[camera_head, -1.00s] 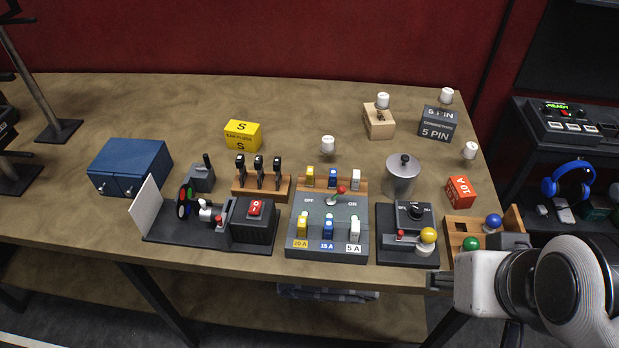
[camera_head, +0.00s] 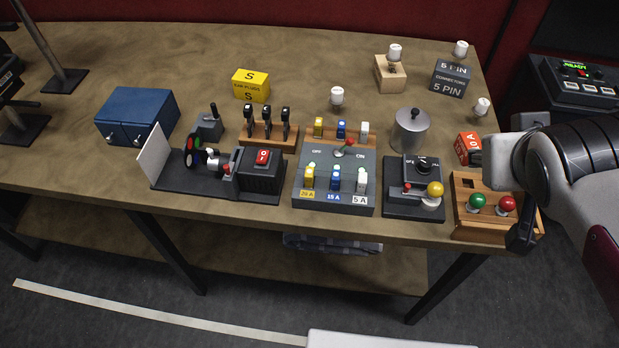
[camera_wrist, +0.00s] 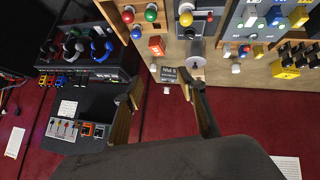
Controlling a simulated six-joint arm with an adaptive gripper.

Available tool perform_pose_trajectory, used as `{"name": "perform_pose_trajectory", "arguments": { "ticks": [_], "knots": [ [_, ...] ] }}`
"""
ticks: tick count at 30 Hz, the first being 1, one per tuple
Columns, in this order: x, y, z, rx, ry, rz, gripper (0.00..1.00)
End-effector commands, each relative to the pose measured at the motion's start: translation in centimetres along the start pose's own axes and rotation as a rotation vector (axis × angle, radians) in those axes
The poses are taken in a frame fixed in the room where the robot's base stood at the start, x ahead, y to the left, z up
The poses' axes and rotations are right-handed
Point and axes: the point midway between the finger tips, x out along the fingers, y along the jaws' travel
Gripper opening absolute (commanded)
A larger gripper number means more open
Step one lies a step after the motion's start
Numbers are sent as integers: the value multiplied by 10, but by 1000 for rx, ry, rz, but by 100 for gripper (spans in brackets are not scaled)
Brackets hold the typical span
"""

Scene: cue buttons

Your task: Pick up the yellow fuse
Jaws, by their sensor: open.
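A yellow fuse (camera_head: 309,178) stands in the left front slot of the grey fuse panel (camera_head: 333,208), above the 20 A label. A second yellow fuse (camera_head: 318,128) stands in the wooden rack behind the panel. Blue and white fuses stand beside each. In the wrist view the panel (camera_wrist: 240,22) appears upside down at the upper right, with a yellow fuse (camera_wrist: 298,17) on it. My gripper (camera_wrist: 162,90) is open and empty, with its fingers spread, well away from the fuses. In the head view it is mostly hidden by my arm at the right.
A lever with a red knob (camera_head: 348,143) rises between the panel and rack. Right of the panel are a dial box with a yellow ball (camera_head: 435,189), a metal canister (camera_head: 411,130) and a wooden tray (camera_head: 462,224) with coloured balls. A black machine (camera_head: 262,172) stands left.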

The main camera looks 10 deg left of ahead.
Motion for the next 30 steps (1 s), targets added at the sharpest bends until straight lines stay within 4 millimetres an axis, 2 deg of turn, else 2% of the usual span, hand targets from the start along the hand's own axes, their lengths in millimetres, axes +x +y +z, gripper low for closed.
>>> {"name": "perform_pose_trajectory", "arguments": {
  "ticks": [1,7,14,21,26,30],
  "knots": [
    [7,3,-14,-26,30,14,40],
    [27,6,-70,-134,164,41,40],
    [49,-15,-126,-277,307,3,40],
    [72,-60,-164,-434,426,-108,40],
    [86,-99,-176,-538,482,-222,40],
    [97,-136,-174,-627,511,-343,40]
  ]
}}
